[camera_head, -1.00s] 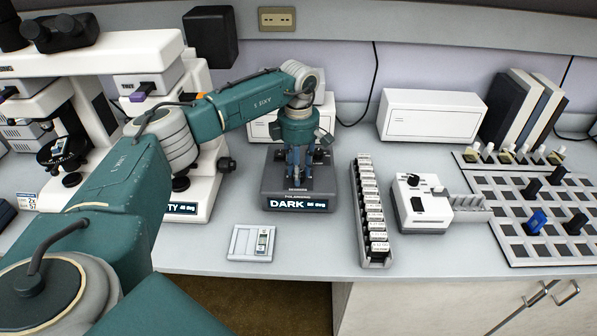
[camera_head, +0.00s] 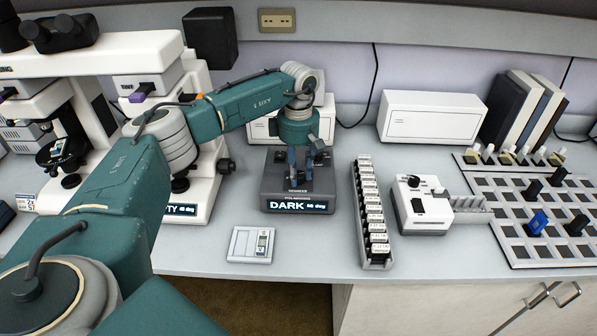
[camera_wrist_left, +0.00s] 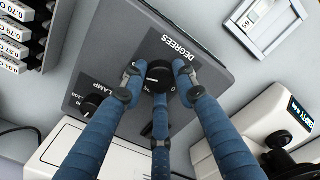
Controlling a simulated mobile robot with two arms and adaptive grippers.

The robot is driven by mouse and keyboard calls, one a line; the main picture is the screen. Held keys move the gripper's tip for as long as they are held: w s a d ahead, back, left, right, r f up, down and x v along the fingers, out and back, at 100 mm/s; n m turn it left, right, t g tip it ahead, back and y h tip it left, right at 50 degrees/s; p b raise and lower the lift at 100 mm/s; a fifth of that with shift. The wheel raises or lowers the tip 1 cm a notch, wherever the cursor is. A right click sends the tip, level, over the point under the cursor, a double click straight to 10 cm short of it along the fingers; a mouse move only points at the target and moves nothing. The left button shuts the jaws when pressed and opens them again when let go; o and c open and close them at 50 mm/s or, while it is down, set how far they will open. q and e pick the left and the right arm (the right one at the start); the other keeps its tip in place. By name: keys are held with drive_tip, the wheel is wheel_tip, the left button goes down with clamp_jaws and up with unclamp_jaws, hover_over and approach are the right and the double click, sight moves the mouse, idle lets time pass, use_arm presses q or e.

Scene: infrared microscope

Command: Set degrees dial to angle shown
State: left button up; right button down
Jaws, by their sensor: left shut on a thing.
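The dark polarizer box (camera_head: 270,190) stands on the bench in the head view, with a lit display (camera_head: 298,205) reading DARK and a small degree figure I cannot read surely. In the left wrist view, the black degrees dial (camera_wrist_left: 158,74) is on the box's top panel (camera_wrist_left: 190,55), beside the word DEGREES. My left gripper (camera_head: 299,180) points down over the box; in the wrist view its blue fingers (camera_wrist_left: 157,88) are shut around the dial. My right gripper is out of view.
A lamp knob (camera_wrist_left: 91,104) sits on the same panel. A slide rack (camera_head: 372,215) and a white switch box (camera_head: 422,208) stand to the right. A white microscope (camera_head: 190,160) stands close on the left, and a white cabinet (camera_head: 432,116) behind.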

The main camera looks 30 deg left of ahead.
sight(298, 174)
use_arm(q)
drive_tip(key=shift+r, duration=0.1)
drive_tip(key=o, duration=1.1)
drive_tip(key=shift+o, duration=0.2)
drive_tip(key=shift+r, duration=0.2)
wheel_tip(298, 174, up, 12)
drive_tip(key=shift+f, duration=0.2)
